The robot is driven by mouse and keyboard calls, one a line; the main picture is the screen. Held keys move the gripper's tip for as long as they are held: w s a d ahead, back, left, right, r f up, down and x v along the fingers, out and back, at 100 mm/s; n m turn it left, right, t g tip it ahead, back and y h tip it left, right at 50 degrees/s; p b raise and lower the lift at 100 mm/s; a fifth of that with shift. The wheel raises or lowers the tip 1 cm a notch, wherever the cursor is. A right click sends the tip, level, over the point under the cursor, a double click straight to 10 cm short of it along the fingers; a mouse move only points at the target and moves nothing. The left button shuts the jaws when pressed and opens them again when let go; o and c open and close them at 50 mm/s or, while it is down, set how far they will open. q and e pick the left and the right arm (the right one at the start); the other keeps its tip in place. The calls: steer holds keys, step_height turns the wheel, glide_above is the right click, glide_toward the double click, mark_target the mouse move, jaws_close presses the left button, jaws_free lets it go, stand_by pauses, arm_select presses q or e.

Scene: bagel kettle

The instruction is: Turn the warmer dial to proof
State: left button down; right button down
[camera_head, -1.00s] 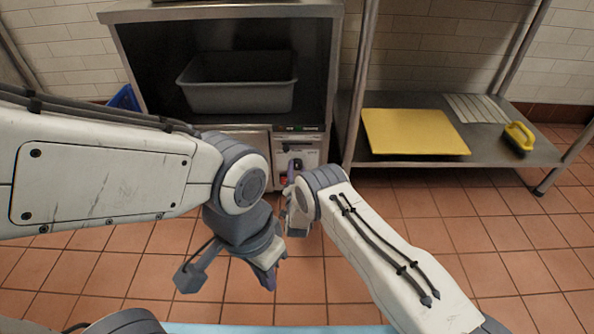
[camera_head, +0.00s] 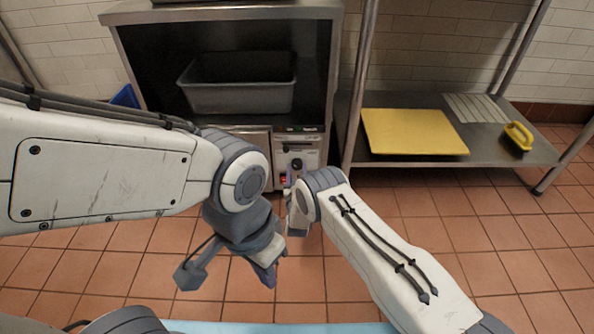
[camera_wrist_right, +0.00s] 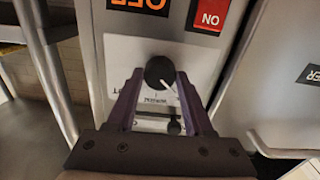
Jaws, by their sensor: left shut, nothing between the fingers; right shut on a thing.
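The warmer dial (camera_wrist_right: 158,70) is a round black knob with a white pointer line on a pale panel. In the right wrist view its pointer slants to the lower right, and the printed panel text appears upside down. In the head view the dial (camera_head: 297,164) sits on the warmer's front panel (camera_head: 311,151). My right gripper (camera_head: 294,177) is at this panel, with its purple fingers on either side of the dial, shut on it. My left gripper (camera_head: 270,283) is shut and empty, pointing down over the floor. The word proof is not readable.
A grey tub (camera_head: 238,95) stands in the open cabinet above. A steel shelf right holds a yellow board (camera_head: 414,131) and a yellow-handled brush (camera_head: 519,137).

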steer(key=shift+f+n, duration=0.15)
steer(key=shift+n, duration=0.15)
steer(key=shift+c, duration=1.4)
jaws_free()
steer(key=shift+s+r+p, duration=0.2)
steer(key=shift+s+p, duration=0.3)
steer(key=shift+s, duration=0.05)
steer(key=s+p, duration=0.5)
steer(key=s, duration=0.4)
steer(key=shift+s+f, duration=0.15)
steer(key=shift+s, duration=0.1)
